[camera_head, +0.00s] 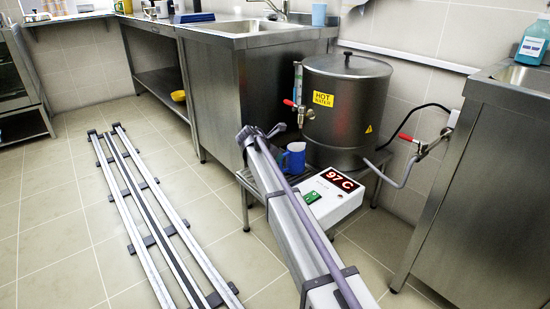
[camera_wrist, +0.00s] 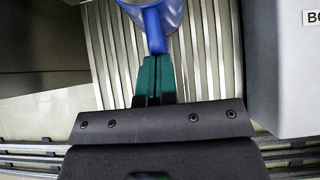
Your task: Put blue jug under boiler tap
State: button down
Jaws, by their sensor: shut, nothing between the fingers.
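The blue jug (camera_head: 293,158) stands on the low slatted metal stand (camera_head: 248,180), below and slightly left of the boiler's tap (camera_head: 303,117). My arm hides part of it. The steel boiler (camera_head: 345,105) has a yellow HOT WATER label and a red tap lever. In the wrist view the jug (camera_wrist: 170,8) is at the top edge, partly cut off, with its handle (camera_wrist: 154,32) pointing toward me. My gripper (camera_wrist: 156,60) has its green fingers shut and empty, right at the handle; I cannot tell whether they touch it.
A white control box (camera_head: 334,198) reading 97 C stands at the stand's front. A pipe with a red-handled valve (camera_head: 412,140) runs right of the boiler. A steel counter (camera_head: 480,170) is at right, a sink unit (camera_head: 235,90) at left. Floor rails (camera_head: 150,215) lie left.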

jog(key=s+a+f+p+v, duration=0.1)
jog(key=f+p+v, duration=0.1)
jog(key=p+v, duration=0.8)
jog(key=s+d+r+m+g+y+p, duration=0.1)
jog(key=s+d+m+g+y, duration=0.1)
jog(key=s+d+m, duration=0.85)
jog(key=s+d+r+m+g+y+p, duration=0.25)
jog(key=s+m, duration=0.35)
jog(key=s, duration=1)
jog(key=s+d+m+g+y+p, duration=0.1)
jog(key=s+d+m+y, duration=0.2)
jog(key=s+d+m, duration=0.8)
notch_tip(320, 180, up, 38)
jog(key=s+a+n+p, duration=0.1)
jog(key=s+a+p, duration=0.1)
jog(key=p, duration=3.5)
jog(key=shift+a+n, duration=0.2)
jog(key=shift+n, duration=0.15)
